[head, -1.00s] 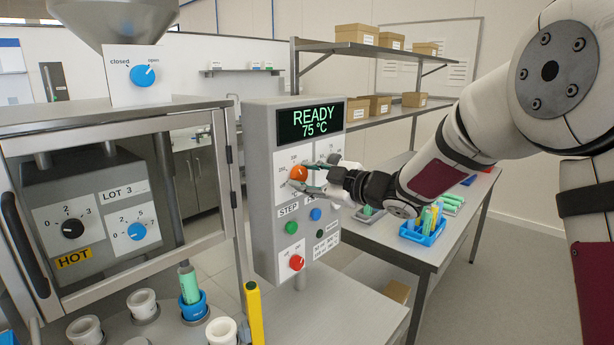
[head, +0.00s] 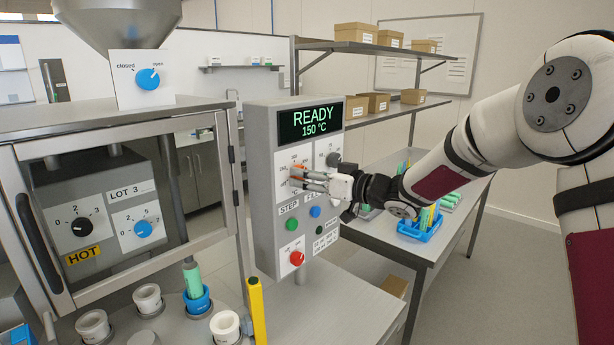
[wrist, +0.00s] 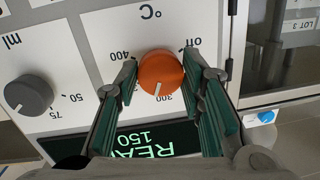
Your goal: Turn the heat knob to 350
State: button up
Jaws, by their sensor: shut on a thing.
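The orange heat knob (wrist: 160,72) sits on the white °C dial plate, with a white mark pointing down the wrist picture. In the head view my gripper (head: 300,178) reaches the panel from the right and hides much of the knob. The display (head: 310,123) reads READY, 150 °C.
A grey ml knob (wrist: 29,94) lies beside the heat knob. Green STEP (head: 292,224) and blue (head: 315,211) buttons and a red knob (head: 297,258) are below. A glass-fronted cabinet (head: 120,215) stands left of the panel, and a table with a blue tray (head: 420,232) right.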

jog(key=m, duration=0.6)
jog(key=shift+f+m+y, duration=0.1)
jog(key=shift+m+y, duration=0.3)
dwell(0.4)
jog(key=o, duration=1.1)
jog(key=shift+o, duration=0.2)
jog(key=v, duration=1.2)
